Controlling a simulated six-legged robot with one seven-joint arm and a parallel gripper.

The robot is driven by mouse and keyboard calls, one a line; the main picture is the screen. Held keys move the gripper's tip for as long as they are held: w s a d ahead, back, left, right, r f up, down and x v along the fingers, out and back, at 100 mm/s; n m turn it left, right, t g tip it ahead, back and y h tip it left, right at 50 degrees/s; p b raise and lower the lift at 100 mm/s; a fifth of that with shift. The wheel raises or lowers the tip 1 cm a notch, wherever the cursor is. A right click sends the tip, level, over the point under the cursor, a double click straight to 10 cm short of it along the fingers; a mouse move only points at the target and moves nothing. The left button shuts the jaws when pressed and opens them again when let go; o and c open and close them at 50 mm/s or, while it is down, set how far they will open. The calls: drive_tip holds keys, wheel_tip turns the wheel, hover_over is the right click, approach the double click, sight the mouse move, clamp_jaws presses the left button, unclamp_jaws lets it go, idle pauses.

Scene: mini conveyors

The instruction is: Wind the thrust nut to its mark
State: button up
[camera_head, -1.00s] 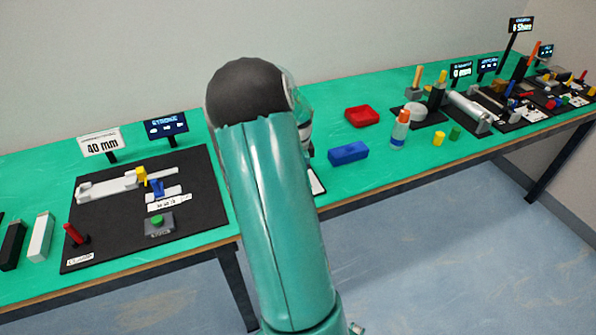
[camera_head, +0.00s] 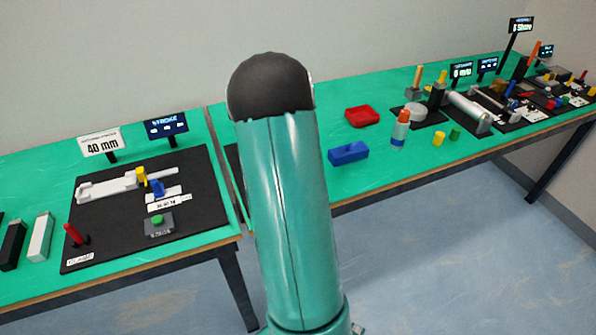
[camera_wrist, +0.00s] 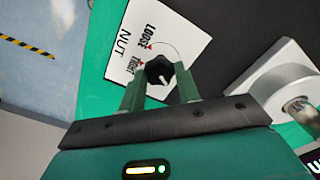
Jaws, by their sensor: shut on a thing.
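In the wrist view, the thrust nut (camera_wrist: 160,69) is a small dark knob with a pale line on its face. It sits at the edge of a white card (camera_wrist: 111,38) printed NUT, LOOSE and TIGHT, with small red marks by the words. My gripper (camera_wrist: 160,80) has its two green fingers on either side of the nut and is shut on it. The pale line points toward the lower right, away from both red marks. In the head view my arm hides the gripper and the nut.
In the wrist view, a pale block with a round metal part (camera_wrist: 268,86) stands right of my gripper on a black board (camera_wrist: 226,38). In the head view, a blue block (camera_head: 348,153), a red tray (camera_head: 362,116) and a bottle (camera_head: 400,130) stand right of my arm.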

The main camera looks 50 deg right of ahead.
drive_tip(key=n, duration=0.4)
drive_tip(key=shift+n, duration=0.3)
drive_tip(key=n, duration=0.4)
drive_tip(key=shift+n, duration=0.3)
drive_tip(key=n, duration=2.6)
drive_tip(key=shift+n, duration=0.3)
